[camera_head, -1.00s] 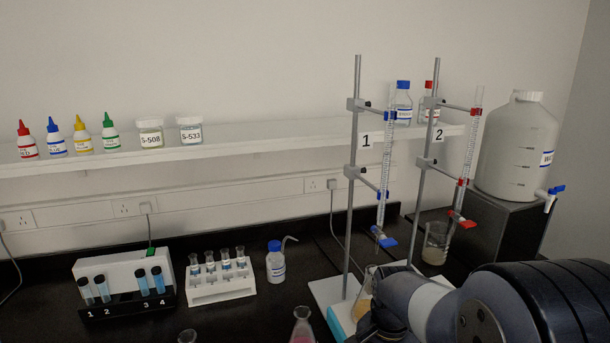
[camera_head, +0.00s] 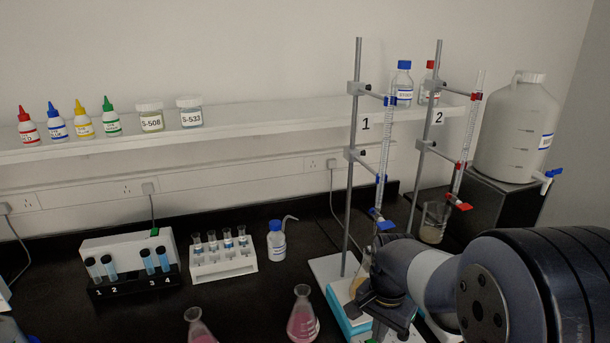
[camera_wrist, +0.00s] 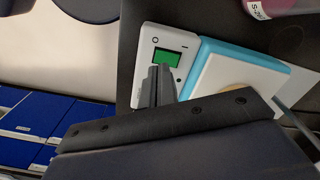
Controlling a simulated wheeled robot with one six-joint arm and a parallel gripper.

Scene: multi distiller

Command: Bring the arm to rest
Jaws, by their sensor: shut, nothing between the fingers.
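My arm reaches in from the right in the head view, bent downward at the wrist, in front of the two burette stands. My gripper shows in the wrist view (camera_wrist: 160,84), its two dark fingers together and empty. Behind the fingertips in that view are a white device with a green screen (camera_wrist: 167,62) and a blue-edged white plate (camera_wrist: 235,85). In the head view my wrist covers part of the blue-edged base (camera_head: 345,310) and the flask on it.
Two pink conical flasks (camera_head: 303,318) stand at the bottom centre. A tube rack (camera_head: 222,262), a blue-capped wash bottle (camera_head: 277,242) and a vial holder (camera_head: 135,278) stand to the left. Burette 1 (camera_head: 384,150) and burette 2 (camera_head: 468,135) rise close behind my arm. Bare dark bench lies between.

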